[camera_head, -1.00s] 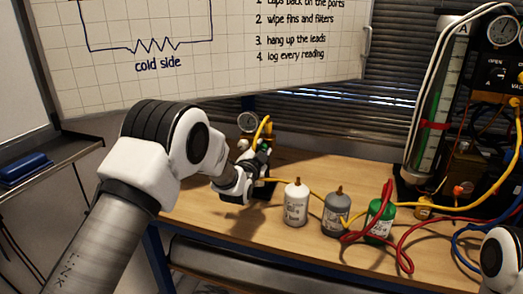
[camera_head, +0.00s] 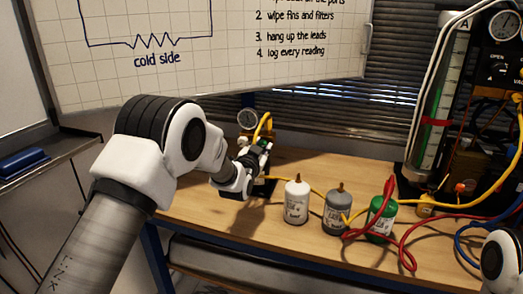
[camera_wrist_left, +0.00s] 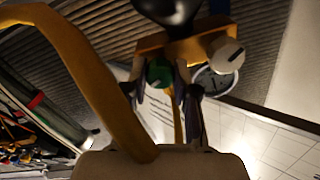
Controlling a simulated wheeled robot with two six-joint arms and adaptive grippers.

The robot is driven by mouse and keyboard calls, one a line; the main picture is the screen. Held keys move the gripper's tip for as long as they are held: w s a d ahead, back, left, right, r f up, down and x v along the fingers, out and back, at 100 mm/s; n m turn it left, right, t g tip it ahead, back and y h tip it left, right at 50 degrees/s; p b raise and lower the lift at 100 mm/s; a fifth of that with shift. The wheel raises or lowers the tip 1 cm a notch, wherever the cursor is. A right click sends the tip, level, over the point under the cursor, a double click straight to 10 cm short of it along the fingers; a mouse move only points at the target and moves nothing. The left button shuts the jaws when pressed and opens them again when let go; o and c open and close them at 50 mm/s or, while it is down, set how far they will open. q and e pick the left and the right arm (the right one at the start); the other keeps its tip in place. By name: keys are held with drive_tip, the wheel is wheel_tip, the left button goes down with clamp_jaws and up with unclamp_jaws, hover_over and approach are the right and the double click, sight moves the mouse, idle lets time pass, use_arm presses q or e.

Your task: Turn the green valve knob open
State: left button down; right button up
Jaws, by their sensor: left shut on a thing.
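The green valve knob (camera_wrist_left: 158,72) shows in the left wrist view on a brass manifold bar (camera_wrist_left: 185,46), beside a white knob (camera_wrist_left: 226,55). My left gripper (camera_wrist_left: 162,82) has a dark finger on each side of the green knob and is shut on it. In the head view my left gripper (camera_head: 255,160) reaches the manifold at the back of the bench. The green knob is mostly hidden there by the gripper, and its turn angle cannot be read. My right gripper is out of view.
A gauge (camera_head: 248,118) stands just behind the gripper. A yellow hose (camera_wrist_left: 85,65) passes close in the wrist view.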

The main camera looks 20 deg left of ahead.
use_arm(q)
drive_tip(key=shift+f+n+b, duration=0.1)
drive_tip(key=shift+n+b, duration=1.45)
drive_tip(key=shift+n, duration=4.95)
drive_tip(key=c, duration=0.9)
unclamp_jaws()
drive_tip(key=s, duration=1.2)
